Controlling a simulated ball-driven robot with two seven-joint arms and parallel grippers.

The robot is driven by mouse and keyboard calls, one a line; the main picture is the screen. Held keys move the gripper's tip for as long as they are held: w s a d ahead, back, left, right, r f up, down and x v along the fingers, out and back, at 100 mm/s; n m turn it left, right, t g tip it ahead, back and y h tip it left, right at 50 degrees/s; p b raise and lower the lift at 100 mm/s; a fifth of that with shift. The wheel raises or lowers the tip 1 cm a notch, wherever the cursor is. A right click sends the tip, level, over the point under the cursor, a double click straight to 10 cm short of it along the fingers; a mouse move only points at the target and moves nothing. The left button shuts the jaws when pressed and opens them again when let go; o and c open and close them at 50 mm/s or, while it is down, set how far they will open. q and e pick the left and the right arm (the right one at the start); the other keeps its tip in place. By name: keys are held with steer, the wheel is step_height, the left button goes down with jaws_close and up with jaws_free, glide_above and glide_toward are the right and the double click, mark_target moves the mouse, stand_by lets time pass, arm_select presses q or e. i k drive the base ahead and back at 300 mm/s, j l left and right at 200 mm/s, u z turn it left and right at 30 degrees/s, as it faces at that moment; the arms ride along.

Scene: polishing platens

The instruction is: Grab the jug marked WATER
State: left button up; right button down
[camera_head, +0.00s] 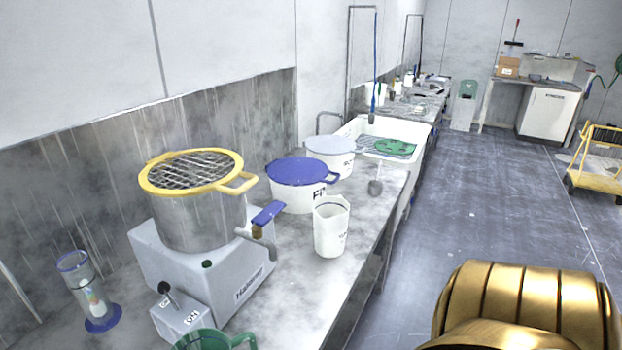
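A white jug (331,227) stands upright on the grey counter (306,290), near its front edge. It has a dark line around its rim and small dark lettering on its side, too small to read for certain. A green jug (207,340) with a handle is cut off by the bottom edge of the view, and no marking shows on it. Neither of my grippers is in view. A ribbed golden part at the lower right appears to be part of my arm.
A steel pot with a yellow-rimmed mesh lid (196,170) sits on a grey machine (225,285) left of the white jug. A blue-lidded tub (299,172) and a white-lidded tub (331,153) stand behind it. A sink (418,134) lies beyond. The floor (480,200) right of the counter is clear.

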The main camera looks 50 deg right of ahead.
mark_target(330, 213)
steer(key=l+z, duration=0.1)
steer(key=z, duration=0.3)
steer(key=l+z, duration=0.1)
steer(key=z, duration=0.35)
steer(key=l+z, duration=0.15)
steer(key=z, duration=0.25)
steer(key=l+z, duration=0.15)
steer(key=z, duration=0.3)
